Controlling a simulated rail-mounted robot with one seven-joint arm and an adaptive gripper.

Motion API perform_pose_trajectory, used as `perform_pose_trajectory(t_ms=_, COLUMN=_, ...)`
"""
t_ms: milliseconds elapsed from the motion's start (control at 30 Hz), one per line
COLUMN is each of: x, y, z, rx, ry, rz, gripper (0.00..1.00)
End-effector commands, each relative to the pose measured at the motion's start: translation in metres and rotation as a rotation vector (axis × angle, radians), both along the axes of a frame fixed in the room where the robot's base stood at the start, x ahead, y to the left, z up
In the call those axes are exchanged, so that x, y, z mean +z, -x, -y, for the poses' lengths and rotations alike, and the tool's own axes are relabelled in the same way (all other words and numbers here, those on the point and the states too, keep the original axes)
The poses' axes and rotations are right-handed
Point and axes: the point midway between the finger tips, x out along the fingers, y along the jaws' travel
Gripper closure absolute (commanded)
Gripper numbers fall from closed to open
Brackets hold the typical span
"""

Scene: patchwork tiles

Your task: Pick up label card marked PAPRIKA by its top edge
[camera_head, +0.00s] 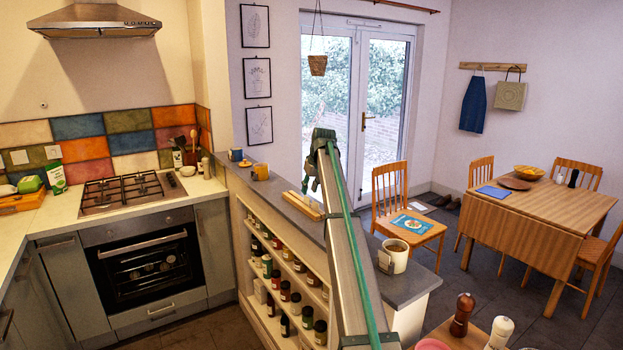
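I cannot make out the PAPRIKA label card; no lettering can be read at this size. The spice rack (252,296) in the side of the half-height counter holds several dark jars (285,291) with labels too small to read. A small card-like piece (384,262) stands against the white pot (399,264) on the counter end, its marking unreadable. My arm rises from the bottom centre across the counter. At its far end, dark green parts (313,172) show above the counter; the gripper's fingers cannot be told apart, nor whether they hold anything.
Wooden boards (302,206), a yellow mug (260,172) and a blue mug (236,155) stand on the counter (412,282). A pepper mill (462,314) and white mill (499,331) stand at bottom right. A hob (130,190) is at left, a dining table (545,210) at right.

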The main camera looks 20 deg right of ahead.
Motion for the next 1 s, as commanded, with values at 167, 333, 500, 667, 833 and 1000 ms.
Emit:
perform_pose_trajectory(t_ms=167, x=-0.025, y=-0.011, z=-0.002, rx=0.0, ry=0.0, rz=-0.001, gripper=0.68)
perform_pose_trajectory(t_ms=333, x=-0.043, y=-0.018, z=-0.003, rx=0.0, ry=0.0, rz=0.0, gripper=0.68)
perform_pose_trajectory(t_ms=500, x=-0.052, y=-0.022, z=-0.003, rx=0.0, ry=0.001, rz=0.001, gripper=0.68)
perform_pose_trajectory(t_ms=667, x=-0.054, y=-0.022, z=-0.003, rx=0.0, ry=0.001, rz=0.001, gripper=0.68)
perform_pose_trajectory(t_ms=833, x=-0.054, y=-0.022, z=-0.003, rx=0.0, ry=0.001, rz=0.001, gripper=0.73)
perform_pose_trajectory(t_ms=1000, x=-0.053, y=-0.022, z=-0.003, rx=0.0, ry=0.001, rz=0.001, gripper=1.0)
